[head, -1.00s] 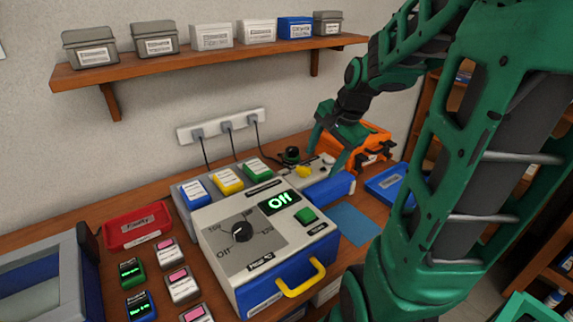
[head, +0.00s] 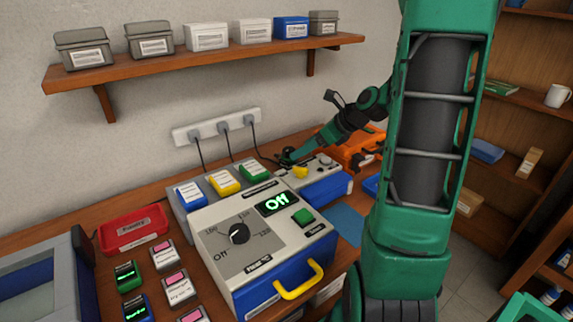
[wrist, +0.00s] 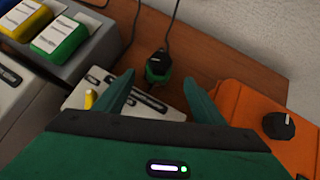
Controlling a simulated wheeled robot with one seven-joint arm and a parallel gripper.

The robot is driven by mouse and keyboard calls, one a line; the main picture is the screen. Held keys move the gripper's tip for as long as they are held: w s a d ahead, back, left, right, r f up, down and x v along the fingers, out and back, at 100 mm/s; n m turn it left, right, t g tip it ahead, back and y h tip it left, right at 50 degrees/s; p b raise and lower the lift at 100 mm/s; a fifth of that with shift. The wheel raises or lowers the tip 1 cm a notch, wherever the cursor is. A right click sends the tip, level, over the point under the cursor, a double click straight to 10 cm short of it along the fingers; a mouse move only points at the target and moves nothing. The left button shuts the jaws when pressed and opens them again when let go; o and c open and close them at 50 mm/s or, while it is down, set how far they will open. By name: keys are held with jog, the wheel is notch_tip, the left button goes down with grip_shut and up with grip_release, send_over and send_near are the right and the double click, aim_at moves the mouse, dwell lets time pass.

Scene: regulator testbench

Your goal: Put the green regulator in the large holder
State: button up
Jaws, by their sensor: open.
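A small green-and-black piece (wrist: 158,68) stands on the wooden bench with a cable at its top. It shows beyond my open gripper (wrist: 160,90) in the wrist view, roughly in line with the gap between the fingers and not between them. In the head view my gripper (head: 290,157) hides most of it. A green, white-labelled block (head: 253,170) sits in a grey rack beside yellow and blue ones. A green unit with a display (head: 127,276) lies at the left. I cannot tell which is the green regulator or which part is the large holder.
A white-topped blue box (head: 325,185) with a yellow knob is close to my gripper. An orange box (wrist: 245,110) stands to its right. The large tester (head: 262,240) reads "Off". A red tray (head: 133,228) lies left. A power strip (head: 215,127) is on the wall.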

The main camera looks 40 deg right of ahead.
aim_at(288, 158)
jog(key=x, duration=0.9)
jog(key=shift+a, duration=0.15)
jog(key=shift+c, duration=0.5)
grip_shut()
